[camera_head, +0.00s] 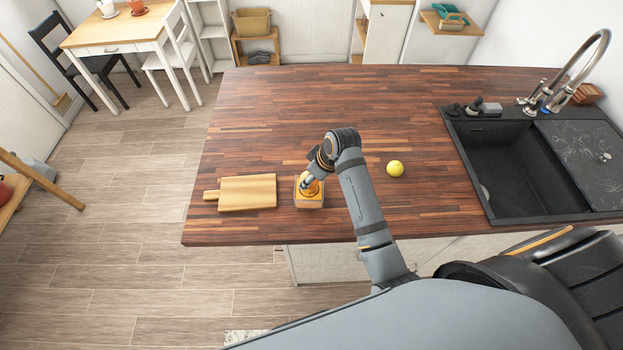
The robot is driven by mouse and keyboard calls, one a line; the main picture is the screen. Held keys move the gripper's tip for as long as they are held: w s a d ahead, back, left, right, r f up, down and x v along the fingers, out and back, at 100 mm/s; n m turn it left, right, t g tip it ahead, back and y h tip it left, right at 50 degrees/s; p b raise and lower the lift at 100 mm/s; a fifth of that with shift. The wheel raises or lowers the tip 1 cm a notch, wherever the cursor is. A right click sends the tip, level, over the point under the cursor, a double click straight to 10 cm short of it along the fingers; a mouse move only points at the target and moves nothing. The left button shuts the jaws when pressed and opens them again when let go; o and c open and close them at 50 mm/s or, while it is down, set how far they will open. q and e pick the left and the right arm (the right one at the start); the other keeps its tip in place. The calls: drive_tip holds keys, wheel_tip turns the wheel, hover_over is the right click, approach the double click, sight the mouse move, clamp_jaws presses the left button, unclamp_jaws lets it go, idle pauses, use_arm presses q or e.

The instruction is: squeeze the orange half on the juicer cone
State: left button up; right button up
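The juicer (309,202), a small block with an orange-yellow body, stands on the wooden counter just right of the cutting board. Something rounded and orange (312,187) shows on top of it; it is too small and covered to tell whether this is the orange half or part of the juicer. My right arm comes in from the lower right, and its gripper (307,183) points down right at the juicer's top. The fingers are tiny and partly covered, so I cannot tell how they are closed. The cone is hidden. My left gripper is not in view.
A cutting board (248,192) lies bare left of the juicer. A yellow round fruit (395,168) sits to the right of my forearm. A dark sink (513,165) with a tall tap (585,70) fills the counter's right side. The counter's back half (300,100) is clear.

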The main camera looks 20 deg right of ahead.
drive_tip(key=shift+r, duration=2.65)
